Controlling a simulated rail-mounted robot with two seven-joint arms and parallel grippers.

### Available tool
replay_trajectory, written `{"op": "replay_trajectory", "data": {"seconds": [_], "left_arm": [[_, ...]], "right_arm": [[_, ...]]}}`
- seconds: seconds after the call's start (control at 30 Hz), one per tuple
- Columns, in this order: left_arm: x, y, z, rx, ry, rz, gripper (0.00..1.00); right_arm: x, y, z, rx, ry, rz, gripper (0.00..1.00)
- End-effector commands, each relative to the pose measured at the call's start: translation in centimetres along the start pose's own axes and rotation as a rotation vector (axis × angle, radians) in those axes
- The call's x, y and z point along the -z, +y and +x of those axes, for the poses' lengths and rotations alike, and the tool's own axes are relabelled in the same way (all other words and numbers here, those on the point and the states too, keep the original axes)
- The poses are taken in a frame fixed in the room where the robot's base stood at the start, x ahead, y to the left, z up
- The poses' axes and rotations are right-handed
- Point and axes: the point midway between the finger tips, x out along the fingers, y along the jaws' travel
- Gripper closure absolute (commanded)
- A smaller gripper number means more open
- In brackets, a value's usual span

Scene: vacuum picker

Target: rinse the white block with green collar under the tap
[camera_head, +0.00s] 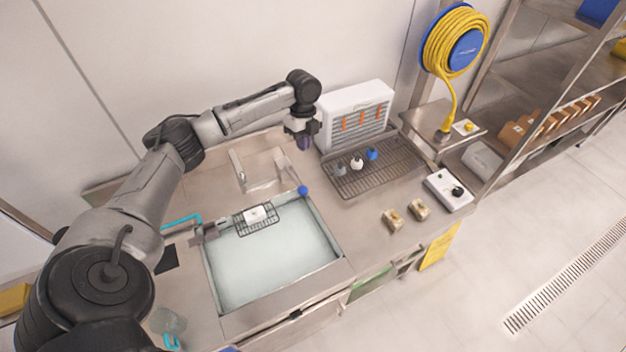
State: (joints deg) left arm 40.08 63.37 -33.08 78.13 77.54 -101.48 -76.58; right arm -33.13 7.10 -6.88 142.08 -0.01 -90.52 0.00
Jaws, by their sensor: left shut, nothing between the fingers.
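My left gripper (304,142) points down above the steel counter, left of the drying rack. It is shut and holds nothing. A small white piece (357,163) stands on the rack between a grey one and a blue one. Another white block (255,215) lies in a wire basket at the back of the sink. I cannot make out a green collar on either. The metal tap (238,166) appears to stand behind the sink, left of my gripper. My right gripper is not in view.
The sink (268,265) holds pale water, with a blue ball (303,190) at its back right corner. The wire rack (395,170) stands before a white panel unit (355,112). Two tan blocks (393,218) and a switch box (449,191) sit at right.

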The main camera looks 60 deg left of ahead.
Motion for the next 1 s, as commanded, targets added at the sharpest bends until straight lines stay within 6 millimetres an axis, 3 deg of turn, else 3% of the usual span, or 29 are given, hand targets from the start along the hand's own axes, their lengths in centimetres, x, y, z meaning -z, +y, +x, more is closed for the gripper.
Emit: {"op": "replay_trajectory", "data": {"seconds": [0.3,0.8,1.0], "left_arm": [[0.1,0.2,0.0,-0.011,0.000,0.248,1.00],[0.1,0.2,0.1,-0.011,-0.001,0.277,1.00],[0.1,0.2,1.8,-0.014,-0.001,0.276,1.00]], "right_arm": [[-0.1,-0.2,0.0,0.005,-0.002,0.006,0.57],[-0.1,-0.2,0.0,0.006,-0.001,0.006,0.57],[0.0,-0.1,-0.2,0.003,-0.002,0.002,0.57]]}}
